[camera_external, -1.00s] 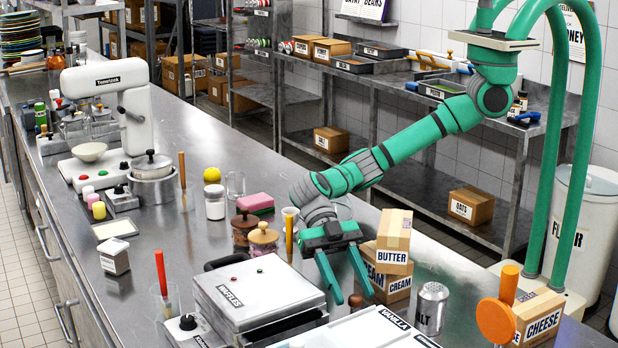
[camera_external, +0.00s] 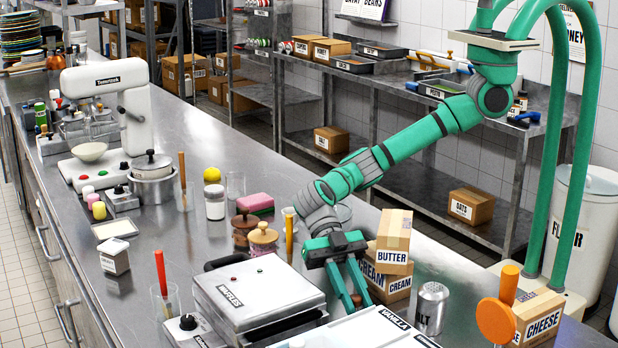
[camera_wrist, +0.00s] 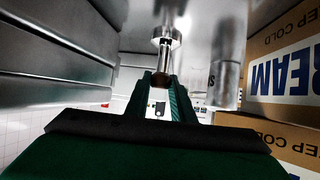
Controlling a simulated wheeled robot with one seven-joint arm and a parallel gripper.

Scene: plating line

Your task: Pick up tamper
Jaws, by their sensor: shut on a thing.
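The tamper shows in the wrist view as a metal shaft and base (camera_wrist: 165,35) with a dark brown handle end between my fingertips. In the external view only its small brown top (camera_external: 356,299) shows between the fingertips; the rest is hidden. My gripper (camera_external: 353,302) points down between the waffle maker and the cream box, shut on the tamper's handle. Its green fingers also show in the wrist view (camera_wrist: 160,88), one on each side of the handle.
The cream box (camera_external: 390,284), with the butter box (camera_external: 394,240) on it, stands close to the right of my gripper. The waffle maker (camera_external: 258,290) is to the left. A white vanilla container (camera_external: 360,334) is in front, and a salt can (camera_external: 431,308) is right.

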